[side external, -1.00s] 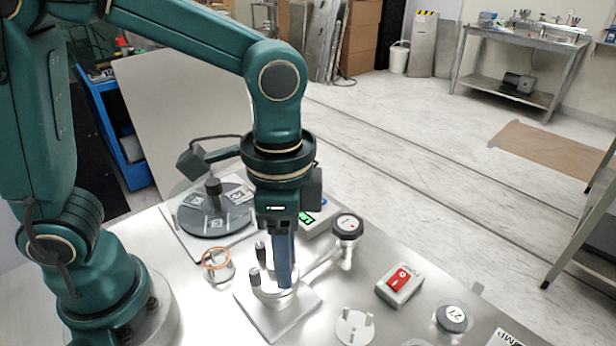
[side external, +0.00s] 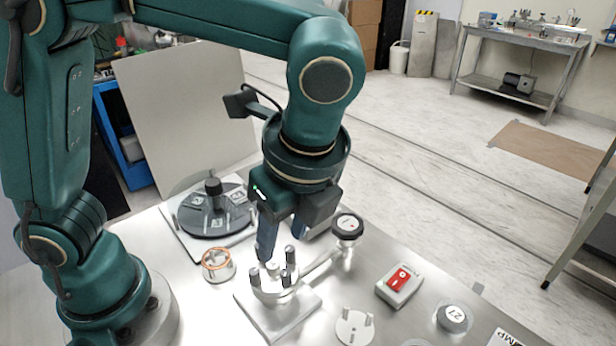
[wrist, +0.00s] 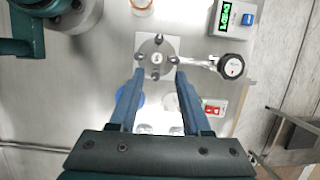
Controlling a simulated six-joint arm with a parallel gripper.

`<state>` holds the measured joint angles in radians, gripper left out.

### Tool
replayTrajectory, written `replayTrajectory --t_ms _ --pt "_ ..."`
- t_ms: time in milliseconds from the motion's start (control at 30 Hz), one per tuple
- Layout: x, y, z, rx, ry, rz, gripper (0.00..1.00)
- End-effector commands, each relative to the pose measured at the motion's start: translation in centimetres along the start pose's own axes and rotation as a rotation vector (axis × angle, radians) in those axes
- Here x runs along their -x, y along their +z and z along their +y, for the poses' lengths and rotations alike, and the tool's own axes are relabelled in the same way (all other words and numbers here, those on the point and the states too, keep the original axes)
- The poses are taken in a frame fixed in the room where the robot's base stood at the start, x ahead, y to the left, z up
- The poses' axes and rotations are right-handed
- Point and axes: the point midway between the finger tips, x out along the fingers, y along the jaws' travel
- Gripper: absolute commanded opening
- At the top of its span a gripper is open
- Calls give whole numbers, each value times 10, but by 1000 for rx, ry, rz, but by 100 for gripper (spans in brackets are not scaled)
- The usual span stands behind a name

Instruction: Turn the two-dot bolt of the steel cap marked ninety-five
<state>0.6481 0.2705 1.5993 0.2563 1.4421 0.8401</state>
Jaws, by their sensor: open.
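A round steel cap (side external: 272,290) sits on a square plate (side external: 290,318), with several upright bolts (side external: 254,277) around it. In the wrist view the cap (wrist: 156,60) shows bolts around its edge, including one at the near side (wrist: 155,77), and a small unreadable mark in its middle. I cannot read the number ninety-five or any bolt's dots. My gripper (side external: 284,240) is open and empty, tilted above the cap. In the wrist view its spread fingers (wrist: 158,74) point toward the cap's near side, one at each side.
A pipe runs from the cap to a round black-rimmed gauge (side external: 347,225). A box with a green display (wrist: 226,14) stands beyond. A red switch (side external: 400,281), a round part marked 21 (side external: 454,318), a pegged disc (side external: 354,327), a copper-ringed cup (side external: 217,266) and a dark turntable (side external: 212,222) surround it.

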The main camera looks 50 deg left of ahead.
Motion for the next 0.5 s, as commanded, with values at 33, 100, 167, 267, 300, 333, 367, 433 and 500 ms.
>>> replayTrajectory --t_ms 33,100,167,267,300,333,367,433,500 --pt "1 -8 1 -100 -19 -38 48" --pt "1 -17 3 -185 -40 -73 48" --pt "1 -23 5 -222 -51 -86 48" --pt "-3 -28 9 -247 -53 -93 48" --pt "-5 -29 10 -249 -54 -92 48" --pt "-8 -28 10 -249 -53 -93 48" --pt "-10 -28 9 -247 -53 -93 48" --pt "-18 -27 9 -245 -52 -92 48" --pt "-26 -26 9 -245 -51 -91 48"
